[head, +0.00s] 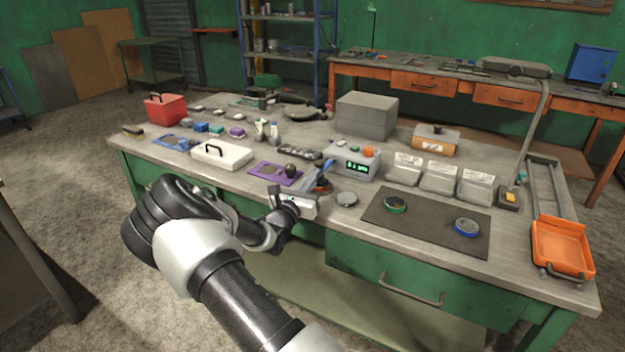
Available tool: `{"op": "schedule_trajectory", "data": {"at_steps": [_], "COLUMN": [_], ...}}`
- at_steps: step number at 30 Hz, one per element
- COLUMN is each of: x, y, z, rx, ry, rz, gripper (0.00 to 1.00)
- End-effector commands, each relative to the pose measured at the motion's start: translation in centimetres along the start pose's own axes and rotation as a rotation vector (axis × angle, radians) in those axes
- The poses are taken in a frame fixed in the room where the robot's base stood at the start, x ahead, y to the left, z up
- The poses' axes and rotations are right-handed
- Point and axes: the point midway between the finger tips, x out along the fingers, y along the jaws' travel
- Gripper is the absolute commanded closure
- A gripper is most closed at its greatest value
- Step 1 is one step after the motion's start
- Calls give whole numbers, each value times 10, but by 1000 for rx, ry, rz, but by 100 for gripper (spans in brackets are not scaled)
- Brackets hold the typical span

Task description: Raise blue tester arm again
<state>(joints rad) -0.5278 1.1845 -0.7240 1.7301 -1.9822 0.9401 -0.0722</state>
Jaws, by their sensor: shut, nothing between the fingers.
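The tester (352,163) is a grey box with a lit green display and an orange and a green knob on top. It stands near the middle of the bench. A slanted blue piece, which looks like the tester's blue arm (315,174), shows at its left front side. My gripper (321,187) is shut and empty, right at the front left of the tester and beside the blue arm. I cannot tell whether it touches the arm. The arm's lower end and hinge are partly hidden by my gripper.
A dark mat (425,222) with a green and a blue ring is further right. A purple plate (268,171) with a dark knob lies left. White labelled bins (439,178) stand right of the tester.

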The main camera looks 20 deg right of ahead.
Motion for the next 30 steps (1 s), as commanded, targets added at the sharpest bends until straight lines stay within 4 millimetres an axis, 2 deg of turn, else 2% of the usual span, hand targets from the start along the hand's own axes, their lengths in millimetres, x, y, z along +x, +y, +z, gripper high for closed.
{"op": "schedule_trajectory", "data": {"at_steps": [7,21,30], "x": [2,4,13], "y": [-1,-2,-5], "z": [10,18,45], "rx": [4,9,22], "ry": [34,110,242], "rz": [1,7,14], "gripper": [100,100,100]}}
